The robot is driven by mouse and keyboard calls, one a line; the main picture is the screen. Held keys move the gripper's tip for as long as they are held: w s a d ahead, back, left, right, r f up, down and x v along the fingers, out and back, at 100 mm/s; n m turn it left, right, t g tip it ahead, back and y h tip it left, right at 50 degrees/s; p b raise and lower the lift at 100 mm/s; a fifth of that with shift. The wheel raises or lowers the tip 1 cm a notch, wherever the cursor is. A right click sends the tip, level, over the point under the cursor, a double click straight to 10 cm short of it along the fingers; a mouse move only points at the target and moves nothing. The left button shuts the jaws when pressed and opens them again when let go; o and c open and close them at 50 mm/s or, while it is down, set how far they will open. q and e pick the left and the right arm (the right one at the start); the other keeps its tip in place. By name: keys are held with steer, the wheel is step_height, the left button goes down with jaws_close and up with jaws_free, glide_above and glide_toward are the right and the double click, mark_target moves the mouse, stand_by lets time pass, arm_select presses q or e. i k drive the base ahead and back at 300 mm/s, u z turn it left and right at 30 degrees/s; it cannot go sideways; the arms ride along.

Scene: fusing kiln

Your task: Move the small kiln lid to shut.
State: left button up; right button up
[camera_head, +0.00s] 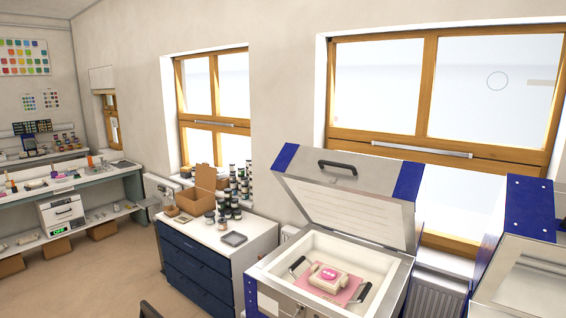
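A top-loading kiln (281,262) with blue corners stands at the lower right of centre. Its lid (345,202) is raised, leaning back toward the window, with its pale lined underside facing me. A black handle (337,167) sits on the lid's upper front edge. Inside the white chamber lies a pink board (338,294) with two dark handles beside it. A cream block (328,283) with a bright pink piece on top rests on the board. Neither of my grippers can be made out in this view.
Another blue-cornered unit (523,275) stands close on the right. To the left is a navy drawer cabinet (196,267) topped with jars, a cardboard box and a grey tray. A dark curved object (150,310), unclear, cuts the bottom edge. Open floor (90,285) shows at lower left.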

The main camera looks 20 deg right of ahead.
mark_target(376, 200)
steer(key=u, duration=0.45)
steer(key=i, duration=0.65)
steer(key=u, duration=0.25)
